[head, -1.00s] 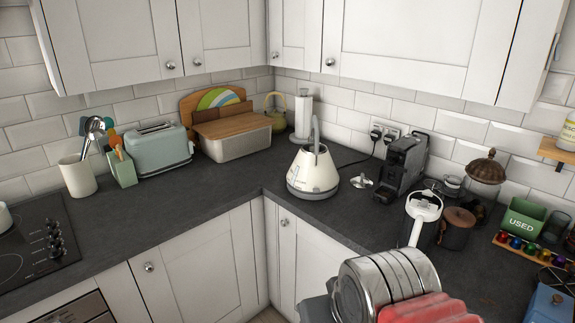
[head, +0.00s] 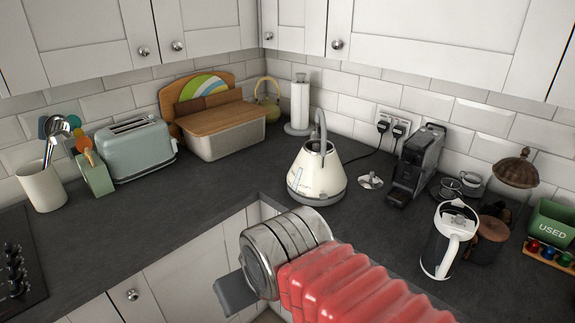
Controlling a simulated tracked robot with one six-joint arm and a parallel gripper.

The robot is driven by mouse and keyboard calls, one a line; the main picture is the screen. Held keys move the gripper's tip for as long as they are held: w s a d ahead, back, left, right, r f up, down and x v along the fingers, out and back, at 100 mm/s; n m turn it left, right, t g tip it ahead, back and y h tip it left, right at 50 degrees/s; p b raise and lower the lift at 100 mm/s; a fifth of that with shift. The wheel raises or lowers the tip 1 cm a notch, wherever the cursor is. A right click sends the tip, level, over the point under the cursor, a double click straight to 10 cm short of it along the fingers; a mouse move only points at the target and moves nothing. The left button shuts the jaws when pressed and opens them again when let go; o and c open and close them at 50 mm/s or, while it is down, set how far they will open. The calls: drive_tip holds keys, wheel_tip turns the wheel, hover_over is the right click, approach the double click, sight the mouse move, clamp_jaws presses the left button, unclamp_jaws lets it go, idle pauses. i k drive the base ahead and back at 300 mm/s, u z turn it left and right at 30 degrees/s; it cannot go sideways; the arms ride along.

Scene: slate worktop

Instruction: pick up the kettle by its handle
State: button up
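The cream kettle (head: 317,172) stands upright on the worktop near the corner, on a grey base. No object shows in the gripper.
A coffee machine (head: 417,162), a small metal stand (head: 369,181) and a white-handled jug (head: 447,240) stand right of the kettle. A paper towel roll (head: 299,103), bread bin (head: 228,138) and toaster (head: 137,150) stand behind and left. Worktop (head: 215,190) left of the kettle is clear.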

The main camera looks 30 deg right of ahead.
sight(314, 171)
drive_tip(key=u, duration=0.35)
drive_tip(key=i, duration=1.05)
drive_tip(key=u, duration=0.25)
